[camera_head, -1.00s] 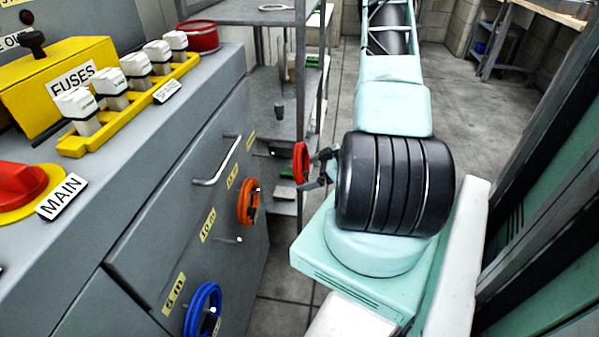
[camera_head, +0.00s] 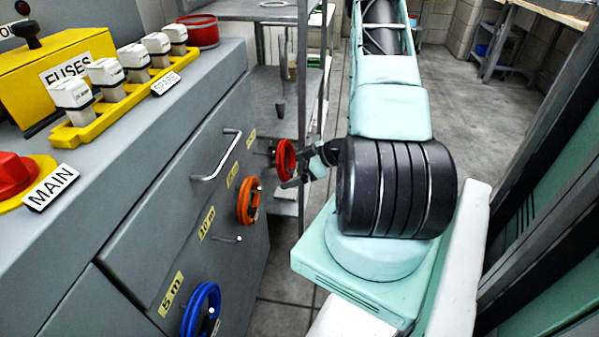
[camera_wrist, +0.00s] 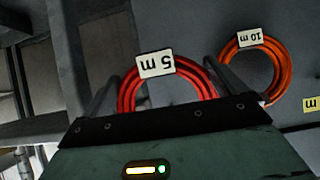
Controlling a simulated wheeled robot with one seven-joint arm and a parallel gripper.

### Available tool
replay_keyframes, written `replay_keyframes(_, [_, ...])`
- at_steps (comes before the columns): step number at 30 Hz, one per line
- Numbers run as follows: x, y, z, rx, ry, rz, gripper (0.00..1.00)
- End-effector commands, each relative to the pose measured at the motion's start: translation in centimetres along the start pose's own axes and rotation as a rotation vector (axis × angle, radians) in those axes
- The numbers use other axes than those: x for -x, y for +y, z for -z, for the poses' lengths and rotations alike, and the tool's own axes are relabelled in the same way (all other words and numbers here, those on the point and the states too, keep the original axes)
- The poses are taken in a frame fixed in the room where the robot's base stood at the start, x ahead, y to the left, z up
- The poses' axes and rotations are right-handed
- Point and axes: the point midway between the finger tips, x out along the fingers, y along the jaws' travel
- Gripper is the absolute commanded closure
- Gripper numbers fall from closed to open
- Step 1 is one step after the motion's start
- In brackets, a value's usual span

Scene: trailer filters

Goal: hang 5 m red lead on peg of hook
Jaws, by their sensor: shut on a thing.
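My gripper (camera_head: 300,172) is shut on the red lead (camera_head: 286,160), a small coil held upright just off the grey cabinet's far end. In the wrist view the red coil (camera_wrist: 128,92) sits between my fingers with its white "5 m" tag (camera_wrist: 155,64) showing. A bare peg (camera_head: 238,239) sticks out by the yellow "10 m" label (camera_head: 207,222). The blue coil (camera_head: 202,308) hangs by the yellow "5 m" label (camera_head: 171,295). The orange coil (camera_head: 248,200) hangs farther along; its tag reads "10 m" in the wrist view. Whether the red coil touches a peg is unclear.
The grey cabinet (camera_head: 130,160) has a bar handle (camera_head: 217,157) projecting near the coils. On top are a yellow fuse box (camera_head: 60,75), a row of white fuses, and a red main switch (camera_head: 15,178). Metal shelving (camera_head: 290,85) stands behind the red coil.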

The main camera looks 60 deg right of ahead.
Motion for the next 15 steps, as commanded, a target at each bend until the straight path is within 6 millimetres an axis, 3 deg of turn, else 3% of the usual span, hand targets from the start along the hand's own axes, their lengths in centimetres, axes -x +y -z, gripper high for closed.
replay_keyframes(15, [-2.7, 0.0, 1.5, 0.002, 0.003, 0.000, 0.36])
